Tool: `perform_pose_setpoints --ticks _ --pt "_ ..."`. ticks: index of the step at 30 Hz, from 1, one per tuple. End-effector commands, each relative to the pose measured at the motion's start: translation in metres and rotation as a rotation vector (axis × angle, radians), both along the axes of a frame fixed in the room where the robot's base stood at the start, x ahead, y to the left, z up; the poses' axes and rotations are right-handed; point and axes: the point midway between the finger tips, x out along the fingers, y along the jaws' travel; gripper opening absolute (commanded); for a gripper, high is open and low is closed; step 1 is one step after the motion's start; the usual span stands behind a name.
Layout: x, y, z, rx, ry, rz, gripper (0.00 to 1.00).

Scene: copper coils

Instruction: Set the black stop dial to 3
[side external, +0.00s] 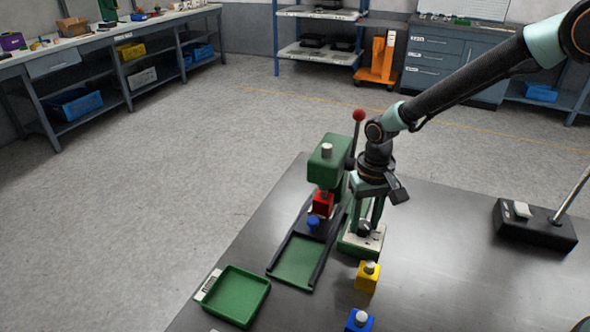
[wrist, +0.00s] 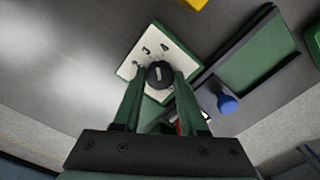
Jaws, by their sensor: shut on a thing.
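The black stop dial (wrist: 160,75) sits on a white plate (wrist: 130,68) printed with 2, 3 and 4 in the wrist view. My gripper (wrist: 160,80) has one green finger on each side of the dial and is shut on it. The dial's pale mark runs nearly straight up in that view, toward the 3 and 4 side; I cannot tell exactly which number it meets. In the side external view, my gripper (side external: 365,220) points down over the dial and its white plate (side external: 376,243), to the right of the green press.
The green press (side external: 328,150) has a red-knobbed lever (side external: 358,115), a red block (side external: 323,203) and a blue knob (side external: 313,222) close to my gripper's left. A yellow block (side external: 367,280), a blue block (side external: 358,322) and a green tray (side external: 240,299) stand nearer the front.

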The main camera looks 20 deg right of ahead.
Motion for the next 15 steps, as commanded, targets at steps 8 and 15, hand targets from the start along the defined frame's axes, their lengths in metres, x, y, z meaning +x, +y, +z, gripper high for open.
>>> perform_pose_setpoints --ticks 8,15 --pt "0.0 -0.0001 0.0008 0.0 0.001 0.202 0.0" --pt "0.0 -0.0001 0.0009 0.0 0.001 0.314 0.0"
